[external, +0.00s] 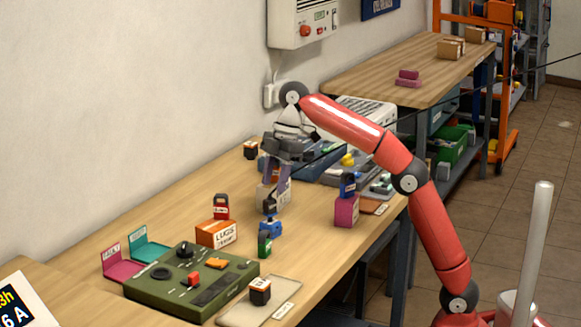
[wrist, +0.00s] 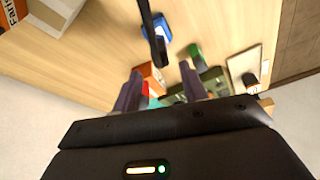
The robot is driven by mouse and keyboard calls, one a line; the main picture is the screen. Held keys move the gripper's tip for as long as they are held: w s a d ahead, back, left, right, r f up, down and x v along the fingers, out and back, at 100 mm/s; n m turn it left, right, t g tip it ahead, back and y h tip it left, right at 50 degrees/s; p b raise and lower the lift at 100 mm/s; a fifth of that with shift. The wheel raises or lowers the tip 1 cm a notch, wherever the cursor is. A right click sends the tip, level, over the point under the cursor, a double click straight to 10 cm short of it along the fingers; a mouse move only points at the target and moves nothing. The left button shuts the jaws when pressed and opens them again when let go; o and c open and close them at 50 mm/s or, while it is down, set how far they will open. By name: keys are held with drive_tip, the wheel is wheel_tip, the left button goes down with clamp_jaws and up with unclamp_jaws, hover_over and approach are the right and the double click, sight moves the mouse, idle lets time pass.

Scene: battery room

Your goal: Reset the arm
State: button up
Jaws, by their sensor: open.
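My red arm reaches in from the right over the wooden workbench (external: 185,205). My gripper (external: 274,188) hangs above the bench's middle, pointing down, with its fingers spread. In the wrist view the two fingers (wrist: 160,85) stand apart with nothing held between them. In the external view a pale box (external: 268,199) with a dark piece by it lies behind or under the fingers; I cannot tell whether they touch it.
Near my gripper are an orange lugs box (external: 215,234), a blue block (external: 270,226), a green block (external: 264,244) and a magenta box (external: 346,211). A green control panel (external: 150,290) and a tray (external: 240,312) lie in front. A wall box (external: 300,22) hangs behind.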

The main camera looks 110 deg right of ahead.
drive_tip(key=s+a+f+m+t, duration=0.15)
drive_tip(key=s+a, duration=0.25)
drive_tip(key=a, duration=0.4)
drive_tip(key=s+a+f+m, duration=0.1)
drive_tip(key=s+a+f, duration=0.2)
drive_tip(key=s+a, duration=0.3)
drive_tip(key=s+a+f+m, duration=0.1)
drive_tip(key=s+a+f, duration=0.2)
drive_tip(key=s+f, duration=0.4)
drive_tip(key=s+a+f+m+h, duration=0.1)
drive_tip(key=s+a+f, duration=0.3)
drive_tip(key=s+f, duration=0.3)
wheel_tip(320, 180, down, 4)
drive_tip(key=shift+a+f+t, duration=0.1)
drive_tip(key=shift+a+t, duration=0.1)
drive_tip(key=shift+t, duration=0.25)
